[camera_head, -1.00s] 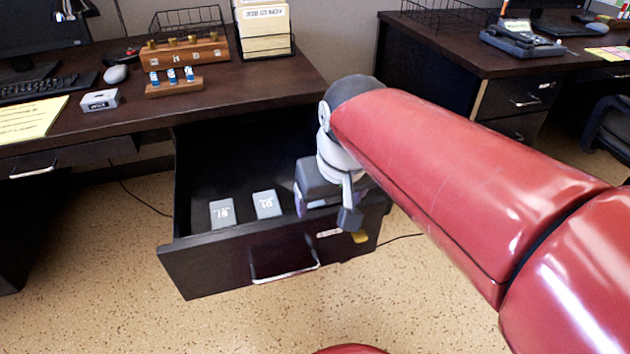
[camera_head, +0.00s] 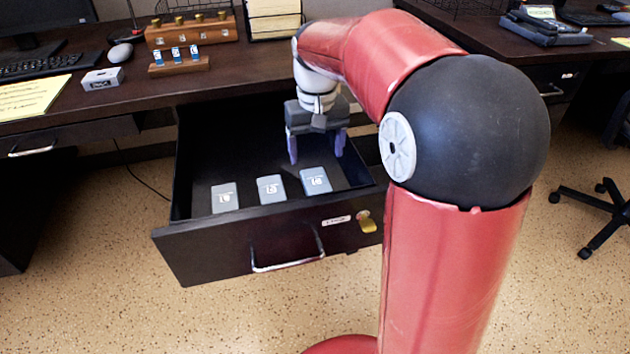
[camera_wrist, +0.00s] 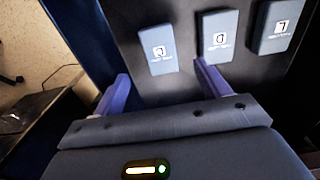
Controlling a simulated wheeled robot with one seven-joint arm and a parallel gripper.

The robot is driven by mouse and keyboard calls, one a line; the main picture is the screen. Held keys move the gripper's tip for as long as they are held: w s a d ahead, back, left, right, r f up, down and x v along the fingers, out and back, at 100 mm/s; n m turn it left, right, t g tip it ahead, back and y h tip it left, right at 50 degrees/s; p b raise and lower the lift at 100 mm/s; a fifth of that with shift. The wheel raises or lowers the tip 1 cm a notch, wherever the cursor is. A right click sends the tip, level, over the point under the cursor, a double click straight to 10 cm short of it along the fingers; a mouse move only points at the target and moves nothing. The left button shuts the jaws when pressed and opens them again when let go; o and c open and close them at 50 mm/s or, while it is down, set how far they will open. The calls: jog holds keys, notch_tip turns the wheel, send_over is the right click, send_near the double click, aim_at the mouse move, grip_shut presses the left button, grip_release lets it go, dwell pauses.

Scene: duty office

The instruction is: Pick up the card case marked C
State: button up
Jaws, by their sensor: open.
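Three grey-blue card cases lie flat in a row in the open drawer (camera_head: 215,258): a left case (camera_head: 224,197), a middle case (camera_head: 270,188) and a right case (camera_head: 315,181). The wrist view also shows a left case (camera_wrist: 157,50), a middle case (camera_wrist: 218,37) and a right case (camera_wrist: 276,27). Each has a white letter mark, too small or turned for me to tell surely which is C. My gripper (camera_head: 317,157) is open and empty, with its purple fingers pointing down just behind the right case in the head view. In the wrist view its fingertips (camera_wrist: 161,74) straddle the left case's near end, apart from it.
The drawer's walls surround the cases. A yellow padlock-like piece (camera_head: 366,222) hangs on its front. The desk (camera_head: 125,105) above holds a small grey box (camera_head: 103,79), a mouse (camera_head: 120,53) and wooden racks (camera_head: 180,65). Floor is clear in front.

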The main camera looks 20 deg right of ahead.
aim_at(316, 180)
jog(key=shift+w+f, duration=0.3)
jog(key=shift+f, duration=0.45)
notch_tip(316, 180, down, 7)
jog(key=shift+r+b, duration=0.15)
jog(key=shift+b, duration=0.3)
jog(key=c, duration=1)
